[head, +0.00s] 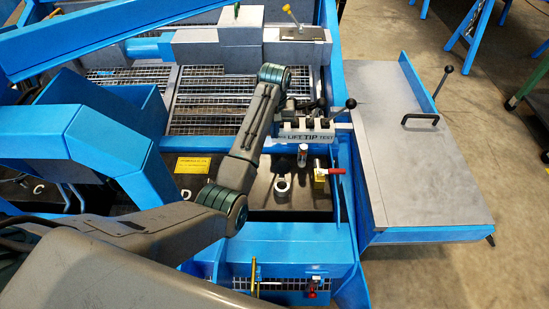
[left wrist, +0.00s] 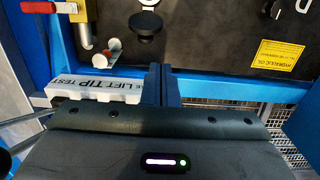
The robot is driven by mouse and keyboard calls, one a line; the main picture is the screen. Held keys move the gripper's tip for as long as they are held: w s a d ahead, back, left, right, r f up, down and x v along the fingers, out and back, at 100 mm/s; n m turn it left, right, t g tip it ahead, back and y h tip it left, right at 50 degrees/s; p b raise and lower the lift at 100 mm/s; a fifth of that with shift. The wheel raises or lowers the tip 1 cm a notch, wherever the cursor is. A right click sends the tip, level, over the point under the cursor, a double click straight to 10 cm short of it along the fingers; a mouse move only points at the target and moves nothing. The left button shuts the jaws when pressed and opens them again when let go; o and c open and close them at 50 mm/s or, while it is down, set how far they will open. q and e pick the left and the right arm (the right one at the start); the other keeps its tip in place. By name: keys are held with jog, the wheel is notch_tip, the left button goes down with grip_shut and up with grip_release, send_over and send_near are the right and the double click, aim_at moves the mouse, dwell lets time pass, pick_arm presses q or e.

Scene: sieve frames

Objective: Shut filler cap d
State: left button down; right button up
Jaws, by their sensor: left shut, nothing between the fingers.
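My left gripper (left wrist: 161,72) is shut and empty, beside the end of the white LIFT TIP TEST panel (left wrist: 95,90) and apart from the cap. In the head view my forearm hides most of it. My right gripper is not in view.
Black levers rise behind the lever panel (head: 305,136). Blue frame beams (head: 290,231) edge the tank. A grey hinged plate (head: 420,165) lies at the right.

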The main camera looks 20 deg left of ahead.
aim_at(282, 165)
pick_arm(q)
jog(key=f, duration=1.2)
jog(key=shift+s, duration=0.3)
